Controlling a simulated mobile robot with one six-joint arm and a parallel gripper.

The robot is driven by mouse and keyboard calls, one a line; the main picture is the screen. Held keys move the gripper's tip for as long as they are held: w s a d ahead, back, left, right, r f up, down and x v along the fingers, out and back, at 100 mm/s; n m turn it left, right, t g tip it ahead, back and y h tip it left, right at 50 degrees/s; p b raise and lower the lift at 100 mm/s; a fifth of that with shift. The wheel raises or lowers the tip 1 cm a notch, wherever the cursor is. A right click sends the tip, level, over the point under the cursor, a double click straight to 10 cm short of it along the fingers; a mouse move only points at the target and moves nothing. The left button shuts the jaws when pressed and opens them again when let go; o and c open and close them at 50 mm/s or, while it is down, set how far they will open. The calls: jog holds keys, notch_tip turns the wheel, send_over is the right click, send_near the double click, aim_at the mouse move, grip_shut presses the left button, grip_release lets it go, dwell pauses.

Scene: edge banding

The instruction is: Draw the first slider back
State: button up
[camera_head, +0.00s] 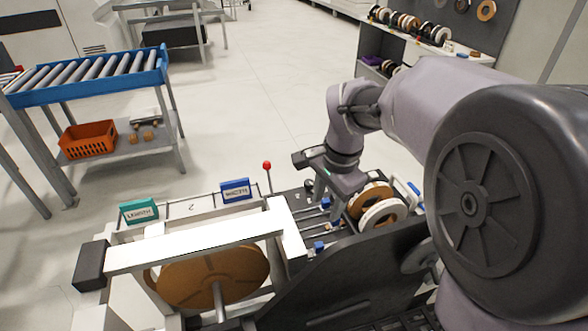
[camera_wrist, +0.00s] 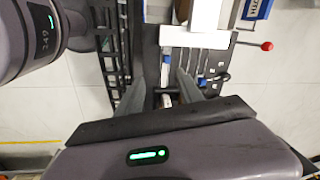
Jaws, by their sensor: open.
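The edge banding machine (camera_head: 190,247) stands at the front. It has small blue slider knobs on its dark rail section: one knob (camera_head: 325,202) and a nearer one (camera_head: 318,246). I cannot tell which is the first slider. In the wrist view, one blue knob (camera_wrist: 202,82) lies just right of my right finger, and a smaller blue-and-white part (camera_wrist: 166,59) shows between the fingers. My gripper (camera_wrist: 166,72) is open with its fingers over the rails; contact cannot be told. In the head view my wrist hides much of the spot under it.
A red-knobbed lever (camera_head: 267,166) stands up behind the rails. Brown and white band rolls (camera_head: 378,212) sit close to my wrist. Green (camera_head: 139,210) and blue (camera_head: 235,190) label plates stand along the back. A roller cart (camera_head: 90,75) is at left; floor between is clear.

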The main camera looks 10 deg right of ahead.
aim_at(319, 244)
jog(key=w+d+f+m+g, duration=0.1)
jog(key=w+f+m+g, duration=0.15)
jog(key=w+f, duration=0.65)
jog(key=shift+m+t+h, duration=0.3)
jog(key=shift+m+t, duration=0.05)
jog(key=shift+t, duration=0.1)
jog(key=f+b, duration=0.2)
jog(key=f, duration=0.4)
jog(key=s+f+b, duration=0.1)
jog(key=f, duration=0.5)
jog(key=f+b, duration=0.2)
jog(key=f, duration=0.3)
jog(key=shift+s+f+b, duration=0.2)
jog(key=shift+f+b, duration=0.15)
jog(key=shift+f, duration=0.05)
grip_shut()
